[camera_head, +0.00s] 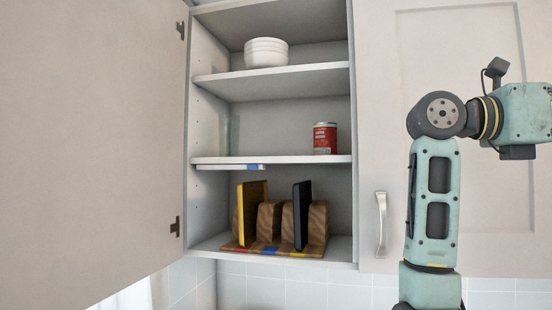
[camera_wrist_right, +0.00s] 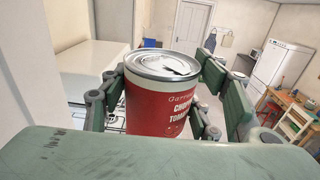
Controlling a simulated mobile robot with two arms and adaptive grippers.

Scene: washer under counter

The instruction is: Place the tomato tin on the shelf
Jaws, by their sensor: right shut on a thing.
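A red tomato tin (camera_wrist_right: 155,105) with a silver lid and a "chopped tomatoes" label stands between the fingers of my right gripper (camera_wrist_right: 172,95) in the right wrist view. The green fingers are shut on its sides. In the head view my right arm shows at the right, but its gripper is out of frame. The open cupboard has a middle shelf (camera_head: 272,160). Another red tin (camera_head: 325,138) stands upright near that shelf's right end. My left gripper is in neither view.
White bowls (camera_head: 266,52) are stacked on the upper shelf (camera_head: 285,80). A wooden rack (camera_head: 269,222) with a yellow board (camera_head: 251,212) and a dark board (camera_head: 302,215) stands on the bottom. The open door (camera_head: 90,150) spans the left.

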